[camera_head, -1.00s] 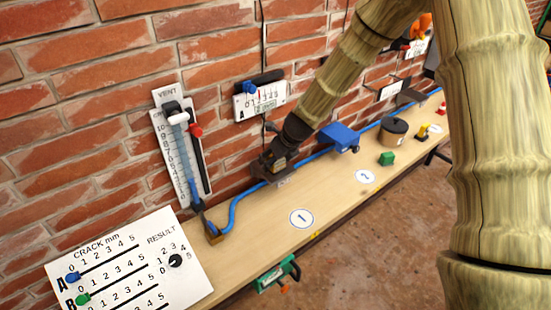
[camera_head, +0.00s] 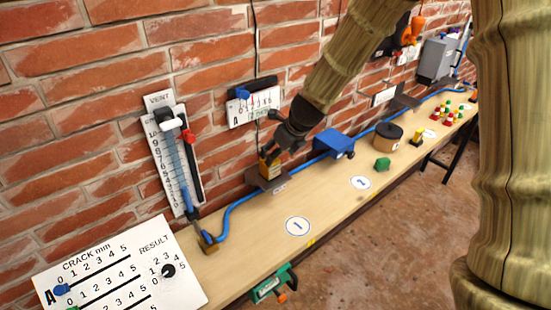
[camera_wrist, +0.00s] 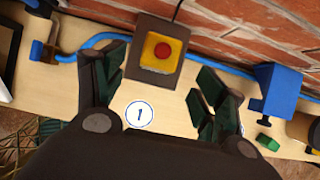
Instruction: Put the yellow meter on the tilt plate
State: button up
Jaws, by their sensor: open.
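The yellow meter (camera_wrist: 161,53), a small block with a red round top, sits on a brown plate (camera_wrist: 147,25) against the wall, which looks like the tilt plate. In the head view the meter (camera_head: 266,167) shows partly below my gripper (camera_head: 276,149), on the same plate (camera_head: 262,184). In the wrist view my gripper (camera_wrist: 163,88) is open. Its dark fingers stand apart to the left and right, nearer the camera than the meter, with no contact visible.
A blue hose (camera_head: 235,204) runs along the wooden shelf (camera_head: 330,195). A blue clamp-like block (camera_head: 334,141) is right of the plate. The shelf around marker 1 (camera_head: 298,226) is clear.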

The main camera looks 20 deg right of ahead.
jog(key=shift+v, duration=1.45)
